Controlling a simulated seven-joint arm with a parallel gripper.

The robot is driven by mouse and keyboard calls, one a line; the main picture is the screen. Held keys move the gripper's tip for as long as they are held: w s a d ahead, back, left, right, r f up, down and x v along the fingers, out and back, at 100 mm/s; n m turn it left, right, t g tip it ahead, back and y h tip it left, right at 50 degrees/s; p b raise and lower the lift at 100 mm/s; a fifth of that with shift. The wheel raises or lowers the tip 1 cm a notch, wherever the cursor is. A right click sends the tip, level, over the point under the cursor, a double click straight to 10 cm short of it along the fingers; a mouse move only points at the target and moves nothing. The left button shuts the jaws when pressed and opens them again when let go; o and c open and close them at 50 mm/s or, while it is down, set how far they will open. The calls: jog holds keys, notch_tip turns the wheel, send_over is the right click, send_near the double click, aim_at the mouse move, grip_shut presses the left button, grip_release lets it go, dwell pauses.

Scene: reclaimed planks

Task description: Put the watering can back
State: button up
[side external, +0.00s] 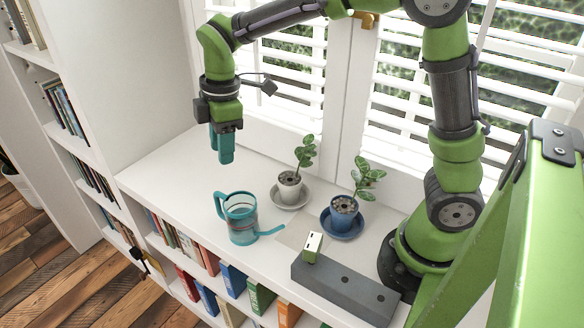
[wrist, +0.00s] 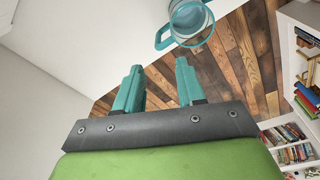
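The watering can (side external: 240,222) is teal and partly see-through. It stands upright on the white sill-top, with its handle to the left and its thin spout pointing right. Its rim and handle also show at the top of the wrist view (wrist: 186,22). My gripper (side external: 222,152) hangs above and slightly left of the can, well clear of it. In the wrist view my gripper (wrist: 158,82) shows two teal fingers apart with nothing between them.
A plant in a grey pot (side external: 290,187) and one in a blue pot (side external: 344,212) stand on saucers behind and right of the can. A pale flat patch (side external: 294,236) lies beside the spout. The left sill is clear.

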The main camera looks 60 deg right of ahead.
jog(key=s+d+r+m+t, duration=0.2)
jog(key=s+d+m+t, duration=0.1)
jog(key=s+m, duration=0.5)
jog(key=s+d+r+m+t+y, duration=0.1)
jog(key=s+d+r+m+t, duration=0.2)
jog(key=s+m, duration=0.5)
jog(key=shift+s+d+r+m, duration=0.25)
jog(key=shift+s+r+m, duration=0.15)
jog(key=shift+s, duration=0.1)
